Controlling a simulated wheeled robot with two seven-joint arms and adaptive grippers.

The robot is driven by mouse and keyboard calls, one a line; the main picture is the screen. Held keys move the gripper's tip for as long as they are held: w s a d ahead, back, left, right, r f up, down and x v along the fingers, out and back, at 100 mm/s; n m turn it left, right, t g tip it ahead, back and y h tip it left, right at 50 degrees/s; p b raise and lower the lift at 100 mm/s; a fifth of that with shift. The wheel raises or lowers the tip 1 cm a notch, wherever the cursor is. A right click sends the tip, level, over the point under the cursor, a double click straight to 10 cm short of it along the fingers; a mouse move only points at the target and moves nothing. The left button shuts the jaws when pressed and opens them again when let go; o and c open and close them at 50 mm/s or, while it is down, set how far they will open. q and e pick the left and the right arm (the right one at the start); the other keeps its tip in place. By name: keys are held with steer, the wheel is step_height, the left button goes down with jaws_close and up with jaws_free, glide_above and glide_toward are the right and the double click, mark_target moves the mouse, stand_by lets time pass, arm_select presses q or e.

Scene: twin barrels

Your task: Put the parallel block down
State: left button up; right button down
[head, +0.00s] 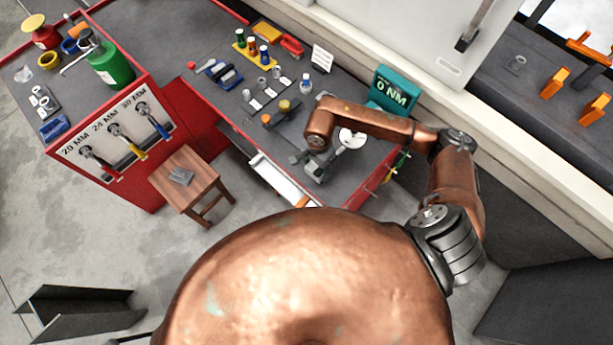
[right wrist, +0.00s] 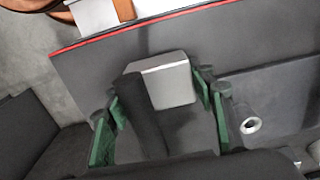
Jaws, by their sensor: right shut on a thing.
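The parallel block (right wrist: 165,78) is a light grey, box-shaped piece in the right wrist view, between the green-padded fingers of my right gripper (right wrist: 158,100). My right gripper is shut on it. A dark bar-like shape covers part of its left side. In the head view my right gripper (head: 314,170) hangs over the front part of the dark workbench top (head: 345,185). The block cannot be made out there. Whether it touches the bench is unclear. My left gripper is not in view.
A round pale dish (head: 352,138) and a teal 0 NM display (head: 393,90) stand close by my right arm. Small parts and bottles sit farther back. A wooden stool (head: 186,165) holds grey pieces left of the bench. An open drawer (head: 283,180) juts from the bench front.

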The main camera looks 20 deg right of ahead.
steer(key=d, duration=0.1)
steer(key=w+d, duration=0.1)
steer(key=d, duration=0.1)
steer(key=w+d, duration=0.1)
steer(key=d, duration=0.1)
steer(key=shift+w+d, duration=0.15)
steer(key=shift+f, duration=0.2)
steer(key=shift+f, duration=0.15)
steer(key=c, duration=0.9)
jaws_free()
step_height(320, 180, up, 12)
steer(key=shift+r, duration=0.1)
